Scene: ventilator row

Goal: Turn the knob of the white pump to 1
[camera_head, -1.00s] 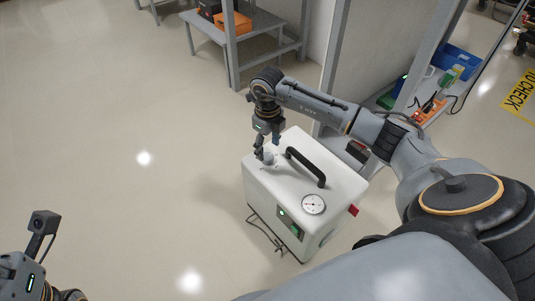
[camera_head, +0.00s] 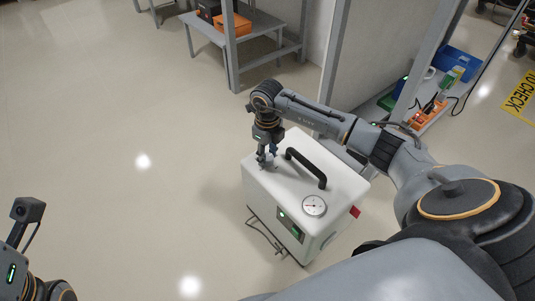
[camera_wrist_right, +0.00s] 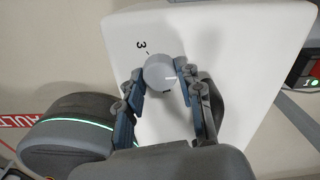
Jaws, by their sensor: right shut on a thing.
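The white pump (camera_head: 330,190) stands on the floor below my right arm, with a black handle, a round gauge and a green-lit panel. Its grey round knob (camera_wrist_right: 160,73) is on the white top, and a mark "3" shows beside it in the right wrist view. My right gripper (camera_head: 267,160) points down at the pump's top and is shut on the knob, with a finger on each side (camera_wrist_right: 161,78).
The black handle (camera_head: 306,168) stands close to the right of my gripper. A cable (camera_head: 268,238) lies on the floor at the pump's front. A grey shelf frame and panel (camera_head: 365,60) rise behind it. The floor to the left is clear.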

